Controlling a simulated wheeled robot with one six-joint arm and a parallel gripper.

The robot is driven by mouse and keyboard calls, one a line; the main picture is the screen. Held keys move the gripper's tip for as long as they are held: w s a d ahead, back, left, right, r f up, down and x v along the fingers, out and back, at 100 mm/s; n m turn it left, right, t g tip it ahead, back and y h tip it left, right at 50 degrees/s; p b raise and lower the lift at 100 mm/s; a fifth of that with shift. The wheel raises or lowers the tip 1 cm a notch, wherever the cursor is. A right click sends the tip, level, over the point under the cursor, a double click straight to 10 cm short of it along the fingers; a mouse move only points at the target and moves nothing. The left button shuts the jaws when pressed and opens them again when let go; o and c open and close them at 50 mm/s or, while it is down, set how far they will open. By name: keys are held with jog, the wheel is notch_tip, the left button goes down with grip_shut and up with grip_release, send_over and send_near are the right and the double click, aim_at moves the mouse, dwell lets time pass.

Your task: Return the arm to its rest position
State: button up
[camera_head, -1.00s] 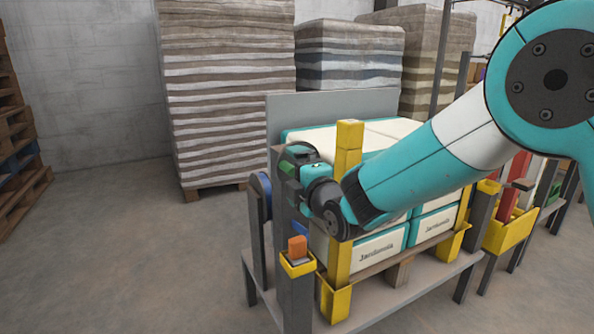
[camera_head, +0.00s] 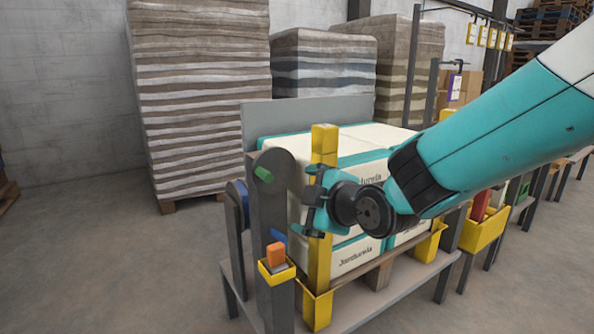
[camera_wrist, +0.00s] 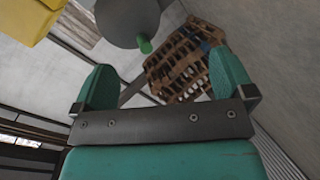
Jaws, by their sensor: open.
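My arm reaches in from the right in the head view, teal with black joints. My gripper (camera_head: 312,202) is in front of the stacked sacks, by the yellow corner post (camera_head: 322,150). In the wrist view the two teal fingers (camera_wrist: 160,85) stand wide apart with nothing between them. A grey upright plate (camera_head: 277,215) with a green knob (camera_head: 263,174) stands just left of the gripper. The knob also shows beyond the fingers in the wrist view (camera_wrist: 145,45). I cannot tell whether the gripper touches the post.
White and teal sacks (camera_head: 358,258) fill the stand between yellow posts. An orange block (camera_head: 276,254) sits in a small yellow holder at the stand's front left. Tall layered stacks (camera_head: 200,100) stand behind. The floor at left (camera_head: 90,260) is clear.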

jog(key=s+d+f+m+g+h, duration=0.1)
jog(key=s+d+m+g, duration=0.35)
jog(key=s, duration=0.55)
jog(key=s+d+m+g+h, duration=0.25)
jog(key=s+d+m, duration=0.2)
jog(key=s, duration=0.45)
jog(key=s+d+f+m+g, duration=0.1)
jog(key=s+d+m+g, duration=0.3)
jog(key=s, duration=0.6)
notch_tip(320, 180, up, 31)
jog(key=d+p, duration=0.1)
jog(key=p, duration=3)
jog(key=shift+w+d+r+n, duration=0.15)
jog(key=shift+w+r+n, duration=0.05)
jog(key=shift+w+n, duration=0.1)
